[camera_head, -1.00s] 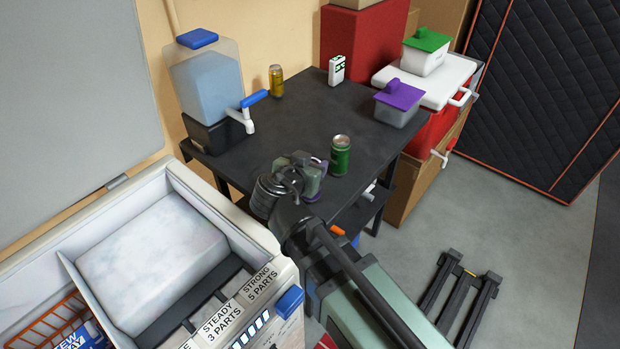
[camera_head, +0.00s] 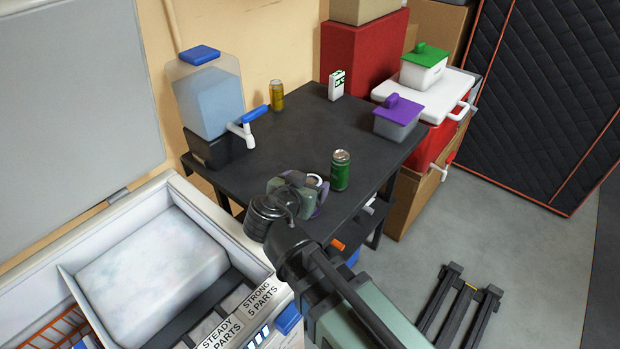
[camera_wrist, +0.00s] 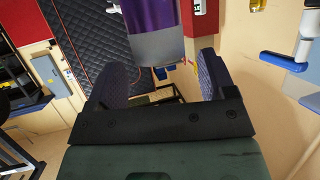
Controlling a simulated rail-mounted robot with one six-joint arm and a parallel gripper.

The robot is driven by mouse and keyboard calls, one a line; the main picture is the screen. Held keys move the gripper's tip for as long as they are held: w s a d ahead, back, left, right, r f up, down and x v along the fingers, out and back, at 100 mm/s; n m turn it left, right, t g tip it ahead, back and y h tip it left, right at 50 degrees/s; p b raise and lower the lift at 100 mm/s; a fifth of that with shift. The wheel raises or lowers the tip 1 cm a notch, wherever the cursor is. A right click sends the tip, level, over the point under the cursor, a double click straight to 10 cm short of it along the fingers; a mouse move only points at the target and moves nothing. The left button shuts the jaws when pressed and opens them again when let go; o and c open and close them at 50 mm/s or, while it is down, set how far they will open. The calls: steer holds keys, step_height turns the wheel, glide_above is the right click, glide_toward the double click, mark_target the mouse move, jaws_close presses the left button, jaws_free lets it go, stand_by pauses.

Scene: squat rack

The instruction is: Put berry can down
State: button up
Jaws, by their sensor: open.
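The berry can is purple with a silver end. In the wrist view, which is upside down, the berry can (camera_wrist: 152,22) is upright, just ahead of and between the fingertips. In the head view only a small part of the berry can (camera_head: 320,190) shows beside the fingers, at the near edge of the black table (camera_head: 270,155). My gripper (camera_head: 308,190) is open around or just behind it. Its two dark blue fingers also show in the wrist view, with my gripper (camera_wrist: 166,70) spread apart.
A green can (camera_head: 340,172) stands close to the right of my gripper. A gold can (camera_head: 277,96), a white carton (camera_head: 336,86) and a drink dispenser (camera_head: 208,100) are farther back. A purple-lidded tub (camera_head: 397,120) is at the right. The table's middle is clear.

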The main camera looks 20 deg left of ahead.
steer(key=p+v, duration=0.3)
steer(key=v, duration=0.6)
steer(key=w+d+f+g, duration=0.2)
steer(key=d+f+g, duration=0.1)
steer(key=d, duration=0.8)
steer(key=w+d+f+n+g+y, duration=0.1)
steer(key=d+f+g, duration=0.3)
steer(key=d, duration=0.7)
steer(key=w+d+f+n+g+y, duration=0.1)
steer(key=w+d+f+g, duration=0.1)
steer(key=d+g, duration=0.4)
steer(key=d+f, duration=0.1)
steer(key=d, duration=0.4)
steer(key=shift+w+d+f, duration=0.15)
steer(key=shift+w+d, duration=0.15)
steer(key=shift+d, duration=0.1)
